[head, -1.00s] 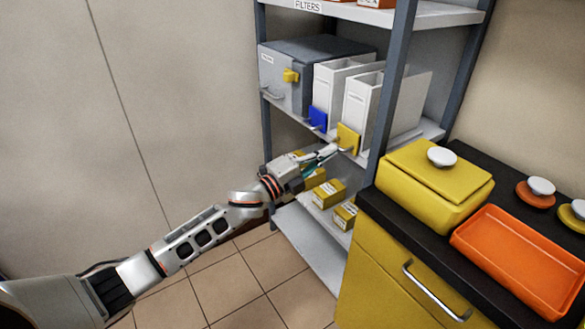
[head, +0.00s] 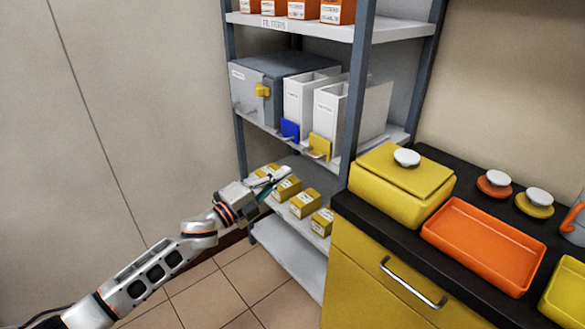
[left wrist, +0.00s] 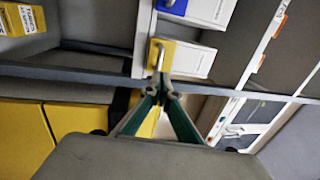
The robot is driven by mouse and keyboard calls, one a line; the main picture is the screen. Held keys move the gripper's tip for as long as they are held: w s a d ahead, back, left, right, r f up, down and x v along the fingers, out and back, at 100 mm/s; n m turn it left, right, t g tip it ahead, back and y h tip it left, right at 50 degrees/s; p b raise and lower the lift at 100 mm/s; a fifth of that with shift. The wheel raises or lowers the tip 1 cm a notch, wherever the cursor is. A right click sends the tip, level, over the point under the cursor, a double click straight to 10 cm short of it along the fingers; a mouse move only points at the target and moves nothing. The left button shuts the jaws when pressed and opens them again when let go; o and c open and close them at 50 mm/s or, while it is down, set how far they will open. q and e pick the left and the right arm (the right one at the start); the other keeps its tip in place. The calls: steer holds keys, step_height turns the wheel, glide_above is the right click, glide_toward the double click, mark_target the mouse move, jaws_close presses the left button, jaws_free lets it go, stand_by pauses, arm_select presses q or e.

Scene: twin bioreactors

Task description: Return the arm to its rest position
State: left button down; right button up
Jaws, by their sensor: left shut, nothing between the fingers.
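My left arm (head: 160,262) reaches in from the lower left of the head view. Its gripper (head: 283,174) is in front of the shelf unit, by the shelf of small yellow boxes (head: 305,203) and below the white file boxes. The gripper is shut and empty. In the left wrist view its fingertips (left wrist: 162,86) meet near a metal handle on a yellow tab, with nothing between them. I cannot tell from that view how near they are to the handle. My right gripper is in neither view.
The shelf unit (head: 361,95) holds a grey cabinet (head: 265,85), white file boxes (head: 325,110) with blue and yellow tabs, and orange boxes above. A dark counter (head: 365,218) at the right carries a yellow lidded box (head: 400,190) and an orange tray (head: 485,245). Open floor (head: 225,300) lies below the arm.

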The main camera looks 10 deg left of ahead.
arm_select(q)
steer(key=s+a+f+n+g+y+p, duration=0.1)
steer(key=s+f+n+y+p, duration=0.1)
steer(key=s+f+n, duration=0.5)
steer(key=s+a+f+n+g+y+p, duration=0.1)
steer(key=s+f+n+y, duration=0.3)
steer(key=s, duration=1.5)
steer(key=s+a+f+n+g+y+p, duration=0.1)
steer(key=s+f+n+g+y+p, duration=0.2)
steer(key=s+f+n, duration=0.7)
step_height(320, 180, down, 6)
steer(key=s, duration=0.2)
steer(key=shift+s+a, duration=0.3)
steer(key=shift+s, duration=0.1)
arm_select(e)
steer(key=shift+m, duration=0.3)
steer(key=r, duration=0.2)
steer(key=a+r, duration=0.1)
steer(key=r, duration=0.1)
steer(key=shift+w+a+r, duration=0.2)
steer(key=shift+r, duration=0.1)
